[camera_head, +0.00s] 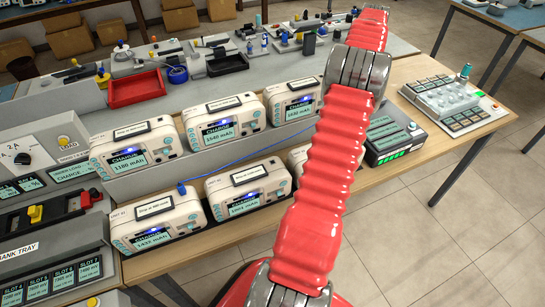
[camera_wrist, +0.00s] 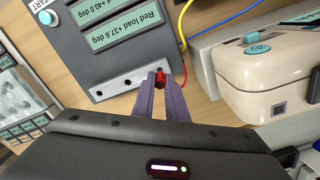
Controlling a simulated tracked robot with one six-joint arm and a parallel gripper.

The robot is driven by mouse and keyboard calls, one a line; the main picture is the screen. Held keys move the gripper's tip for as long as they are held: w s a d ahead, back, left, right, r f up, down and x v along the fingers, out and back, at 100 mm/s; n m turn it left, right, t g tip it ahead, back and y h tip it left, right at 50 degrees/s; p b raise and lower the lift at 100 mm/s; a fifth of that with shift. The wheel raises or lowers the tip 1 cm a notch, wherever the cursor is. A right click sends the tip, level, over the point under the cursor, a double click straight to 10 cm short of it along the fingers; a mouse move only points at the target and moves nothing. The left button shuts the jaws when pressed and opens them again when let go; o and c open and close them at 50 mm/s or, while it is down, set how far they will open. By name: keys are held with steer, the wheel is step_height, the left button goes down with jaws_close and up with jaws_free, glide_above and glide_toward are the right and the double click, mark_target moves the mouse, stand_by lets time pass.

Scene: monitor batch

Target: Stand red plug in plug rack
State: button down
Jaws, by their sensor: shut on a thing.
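In the wrist view, my gripper (camera_wrist: 160,86) is shut on a small red plug (camera_wrist: 160,79) held between its purple fingertips. The plug is at the lower right edge of a grey panel box with green displays (camera_wrist: 130,28); I cannot tell whether it touches the box. That edge has a light strip with small dark holes (camera_wrist: 127,82). In the head view, my red ribbed arm hides the gripper and plug. I cannot single out the plug rack with certainty in either view.
A white charger unit (camera_wrist: 262,75) stands right of the gripper in the wrist view. Yellow, red and blue leads run beside the panel box. In the head view, several white chargers (camera_head: 236,118) stand in two rows, with a red tray (camera_head: 136,88) and small parts behind them.

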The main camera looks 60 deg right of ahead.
steer(key=shift+f, duration=1.55)
stand_by(1.6)
steer(key=c, duration=1.7)
jaws_free()
step_height(320, 180, up, 14)
steer(key=shift+f, duration=0.15)
